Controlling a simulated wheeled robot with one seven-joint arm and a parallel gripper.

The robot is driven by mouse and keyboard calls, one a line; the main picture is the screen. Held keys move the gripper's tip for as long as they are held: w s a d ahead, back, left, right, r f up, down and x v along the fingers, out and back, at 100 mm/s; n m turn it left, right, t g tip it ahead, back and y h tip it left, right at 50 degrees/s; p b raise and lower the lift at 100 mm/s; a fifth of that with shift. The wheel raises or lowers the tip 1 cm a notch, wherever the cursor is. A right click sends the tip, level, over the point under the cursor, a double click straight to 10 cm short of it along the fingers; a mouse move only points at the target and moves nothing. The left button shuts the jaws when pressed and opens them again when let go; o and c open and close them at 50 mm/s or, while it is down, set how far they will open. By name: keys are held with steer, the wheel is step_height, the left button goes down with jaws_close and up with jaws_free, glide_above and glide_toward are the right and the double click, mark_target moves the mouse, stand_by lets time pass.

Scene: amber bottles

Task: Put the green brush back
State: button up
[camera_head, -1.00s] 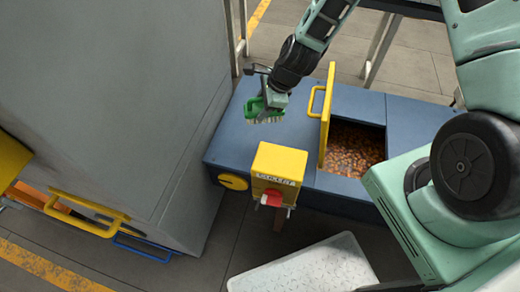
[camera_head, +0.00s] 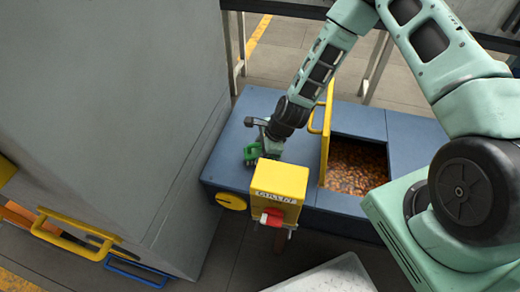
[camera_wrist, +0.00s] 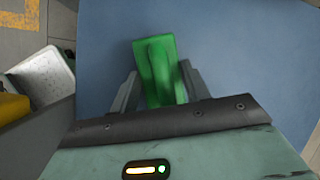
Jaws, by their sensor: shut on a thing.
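The green brush (camera_head: 252,152) is at my gripper's tip, over the left part of the blue bench top in the head view. Its lower part is partly hidden behind the yellow box. In the wrist view the green brush (camera_wrist: 158,70) sits between the two grey fingers, with blue surface beyond it. My gripper (camera_head: 262,145) is shut on the brush; its fingers also show in the wrist view (camera_wrist: 160,90). I cannot tell whether the brush touches the bench top.
The blue bench (camera_head: 228,165) has an open bin of brown pieces (camera_head: 355,168) with a raised yellow lid (camera_head: 326,135). A yellow box with a red switch (camera_head: 270,185) stands at its front. A grey cabinet (camera_head: 110,110) rises close on the left. A pale tray (camera_head: 325,277) lies in front.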

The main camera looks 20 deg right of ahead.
steer(key=o, duration=1)
steer(key=shift+o, duration=0.2)
steer(key=shift+r, duration=0.1)
steer(key=p+v, duration=0.1)
steer(key=v, duration=1.1)
steer(key=s+a+r+n+g, duration=0.2)
steer(key=s+a+r+n, duration=0.7)
steer(key=r+n, duration=0.45)
steer(key=s+r+n+h, duration=0.1)
steer(key=s+r+n, duration=0.4)
steer(key=s+n, duration=0.2)
steer(key=s+r+n+g+h, duration=0.1)
steer(key=s+r+n+h, duration=0.1)
steer(key=s+r+n, duration=0.3)
steer(key=s+n, duration=0.2)
steer(key=shift+s+a+n, duration=0.25)
steer(key=shift+s+n, duration=0.05)
steer(key=shift+n, duration=0.05)
